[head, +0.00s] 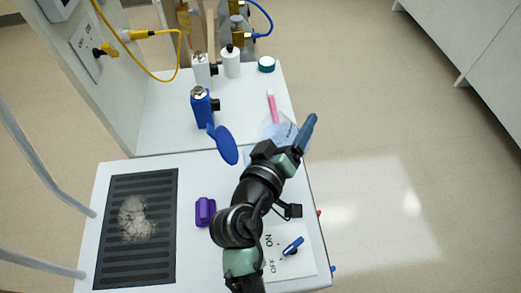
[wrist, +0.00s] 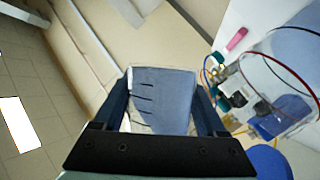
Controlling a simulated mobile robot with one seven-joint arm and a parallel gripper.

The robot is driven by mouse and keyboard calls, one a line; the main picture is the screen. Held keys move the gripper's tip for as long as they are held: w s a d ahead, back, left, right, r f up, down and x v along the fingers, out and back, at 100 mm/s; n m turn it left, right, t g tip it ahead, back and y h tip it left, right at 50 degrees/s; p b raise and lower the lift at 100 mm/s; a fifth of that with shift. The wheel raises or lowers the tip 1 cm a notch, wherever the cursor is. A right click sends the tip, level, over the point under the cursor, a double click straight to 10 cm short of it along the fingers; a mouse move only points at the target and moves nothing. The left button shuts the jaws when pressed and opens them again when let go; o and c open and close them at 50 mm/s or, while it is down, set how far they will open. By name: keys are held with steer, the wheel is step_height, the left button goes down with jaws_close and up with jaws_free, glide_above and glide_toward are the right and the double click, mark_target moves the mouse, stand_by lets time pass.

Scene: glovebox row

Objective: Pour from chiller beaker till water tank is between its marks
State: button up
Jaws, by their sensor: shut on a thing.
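My gripper (wrist: 162,82) is shut on a clear beaker (wrist: 165,106) with short dark marks, which looks blue-grey between the two dark blue fingers. In the head view my gripper (head: 300,138) is beside the clear water tank (head: 271,127), largely hiding it and the beaker. In the wrist view the tank (wrist: 284,80) is to the right, apart from the beaker, with a red ring and a dark ring around it. Bluish contents show in it, but I cannot tell their level against the rings. A blue oval lid (head: 222,143) stands open beside the tank. No stream shows.
A blue bottle (head: 201,107), white bottles (head: 231,62) and a green-capped item (head: 266,64) stand farther back. A purple block (head: 205,211), a dark ribbed mat (head: 165,245) and an ON/OFF switch panel (head: 291,248) are nearer. Open floor lies to the right.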

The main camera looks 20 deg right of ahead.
steer(key=shift+r, duration=0.15)
stand_by(0.4)
steer(key=shift+d+f+n+h+b, duration=0.1)
steer(key=shift+f+n+h+b, duration=0.25)
steer(key=shift+n, duration=0.55)
stand_by(1.5)
steer(key=shift+r+n+h+p, duration=0.35)
steer(key=shift+r+n+p, duration=0.05)
steer(key=shift+r+n, duration=0.3)
stand_by(2.3)
steer(key=shift+f+n+t, duration=0.25)
steer(key=shift+n+t, duration=0.05)
steer(key=shift+n, duration=0.3)
stand_by(1.5)
